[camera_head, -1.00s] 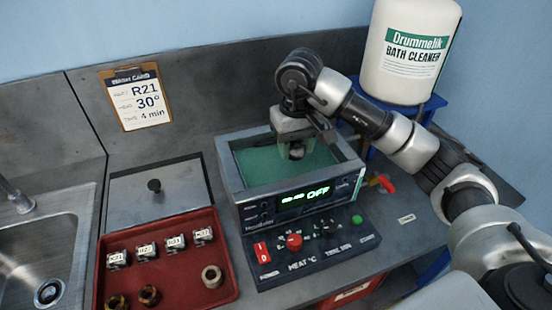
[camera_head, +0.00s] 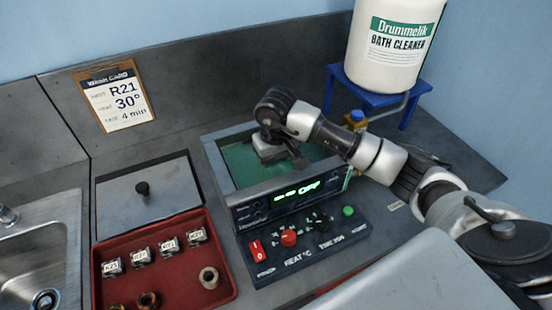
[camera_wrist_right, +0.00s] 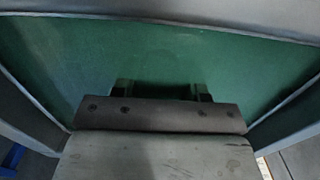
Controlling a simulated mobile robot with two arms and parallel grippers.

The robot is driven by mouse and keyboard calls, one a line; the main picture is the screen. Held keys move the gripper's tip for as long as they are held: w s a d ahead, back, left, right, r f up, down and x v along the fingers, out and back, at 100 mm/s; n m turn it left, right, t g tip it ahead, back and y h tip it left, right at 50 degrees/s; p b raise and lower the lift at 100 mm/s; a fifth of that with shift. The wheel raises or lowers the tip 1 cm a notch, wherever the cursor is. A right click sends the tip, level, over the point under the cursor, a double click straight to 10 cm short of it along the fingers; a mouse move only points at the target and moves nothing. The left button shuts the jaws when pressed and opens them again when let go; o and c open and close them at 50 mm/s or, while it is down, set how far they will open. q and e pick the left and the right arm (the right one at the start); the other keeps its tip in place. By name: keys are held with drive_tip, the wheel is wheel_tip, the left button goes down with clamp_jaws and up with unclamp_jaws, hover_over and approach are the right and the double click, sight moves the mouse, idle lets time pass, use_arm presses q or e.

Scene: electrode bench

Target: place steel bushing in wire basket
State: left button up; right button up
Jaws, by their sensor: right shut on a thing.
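My right gripper (camera_head: 276,160) reaches down into the green bath of the washer (camera_head: 226,190). In the right wrist view its two fingertips (camera_wrist_right: 163,90) show as dark stubs against the green. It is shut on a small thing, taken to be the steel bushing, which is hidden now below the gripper. I cannot make out a wire basket in the green bath. My left gripper is not in view.
A red tray (camera_head: 180,285) holds several labelled blocks and rings. A grey lid (camera_head: 165,205) with a knob lies behind it. A control box (camera_head: 300,250) stands before the washer. A cleaner drum (camera_head: 395,60) stands back right, a sink (camera_head: 60,240) left.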

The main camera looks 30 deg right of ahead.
drive_tip(key=shift+f+b, duration=0.2)
drive_tip(key=shift+b, duration=0.1)
drive_tip(key=o, duration=0.7)
drive_tip(key=shift+r, duration=0.1)
drive_tip(key=o, duration=0.3)
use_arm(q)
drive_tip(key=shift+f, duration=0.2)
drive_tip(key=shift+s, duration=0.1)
use_arm(e)
drive_tip(key=shift+r+p, duration=0.15)
drive_tip(key=shift+p, duration=0.15)
drive_tip(key=shift+r, duration=0.2)
use_arm(q)
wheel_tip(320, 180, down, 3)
drive_tip(key=b, duration=0.3)
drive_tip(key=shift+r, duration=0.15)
use_arm(e)
wheel_tip(320, 180, up, 12)
drive_tip(key=shift+f, duration=0.2)
